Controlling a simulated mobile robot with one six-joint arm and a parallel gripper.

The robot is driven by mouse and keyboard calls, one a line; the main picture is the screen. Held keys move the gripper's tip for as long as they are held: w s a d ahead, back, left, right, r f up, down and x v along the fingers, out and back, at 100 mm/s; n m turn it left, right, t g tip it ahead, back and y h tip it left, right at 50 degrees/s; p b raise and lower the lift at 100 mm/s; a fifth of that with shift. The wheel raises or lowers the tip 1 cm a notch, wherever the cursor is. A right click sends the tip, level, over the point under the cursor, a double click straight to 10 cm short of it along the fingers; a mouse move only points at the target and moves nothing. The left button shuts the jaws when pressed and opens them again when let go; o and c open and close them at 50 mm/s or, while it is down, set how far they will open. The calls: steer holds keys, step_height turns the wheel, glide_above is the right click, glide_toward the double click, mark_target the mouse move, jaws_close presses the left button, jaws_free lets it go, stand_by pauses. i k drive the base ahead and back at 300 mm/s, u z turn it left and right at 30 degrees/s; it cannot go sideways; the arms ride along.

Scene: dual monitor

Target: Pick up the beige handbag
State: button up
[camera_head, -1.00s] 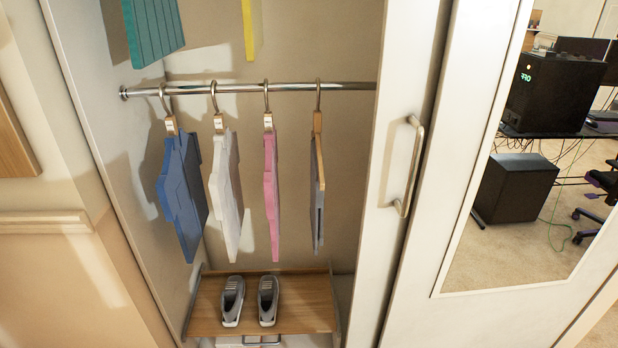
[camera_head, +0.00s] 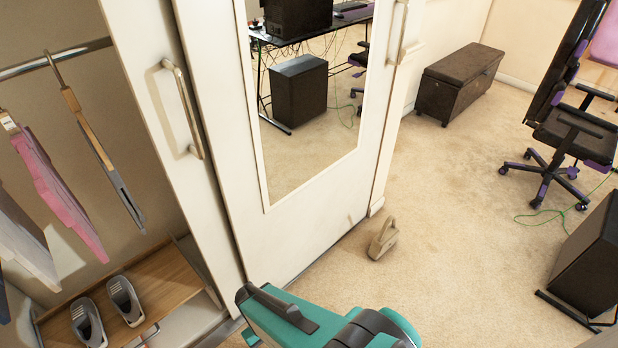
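The beige handbag (camera_head: 383,240) stands on the carpet near the middle of the view, just right of the wardrobe's mirrored door. It is small and has a handle loop on top. Teal and dark grey parts of my own arm show at the bottom of the view, nearer to me than the handbag and apart from it in the picture. My gripper cannot be made out in this view.
The open wardrobe at left holds hanging clothes and grey shoes (camera_head: 125,301) on a wooden shelf (camera_head: 165,290). The mirrored door (camera_head: 225,150) reflects a desk. A dark chest (camera_head: 458,82), an office chair (camera_head: 570,135) and a black box (camera_head: 590,255) stand right. Carpet around the handbag is clear.

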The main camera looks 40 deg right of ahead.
mark_target(388, 237)
steer(key=u, duration=0.25)
steer(key=k, duration=1.7)
steer(key=z, duration=0.6)
steer(key=i, duration=0.95)
steer(key=u, duration=0.05)
